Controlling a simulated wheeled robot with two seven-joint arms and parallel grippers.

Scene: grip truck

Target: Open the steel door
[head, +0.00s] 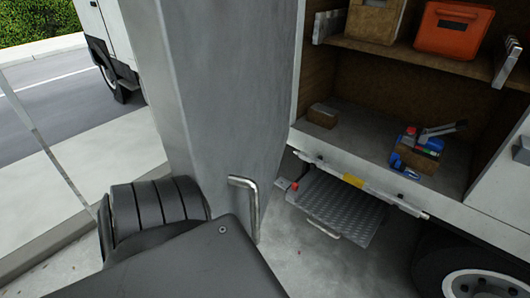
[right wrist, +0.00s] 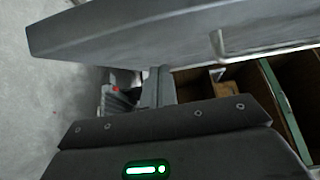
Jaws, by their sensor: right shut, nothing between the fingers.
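The steel door (head: 215,90) is a tall grey panel in the middle of the head view. It stands swung out from the truck body, and the compartment (head: 375,85) to its right is exposed. A bent metal bar handle (head: 256,215) sits low on the door's face. In the right wrist view the door (right wrist: 130,30) crosses the top, with its handle (right wrist: 217,45) pointing down. My right gripper's dark body (right wrist: 160,125) fills the bottom of that view, below the door and apart from the handle; it is shut and empty, its fingertips not clearly visible. My left gripper is not in view.
An orange case (head: 453,30) and a brown box (head: 376,18) sit on the upper shelf. Blue tools (head: 408,160) lie on the compartment floor. A ribbed metal step (head: 335,205) juts out below the sill. A wheel (head: 478,284) is lower right. Pavement lies left.

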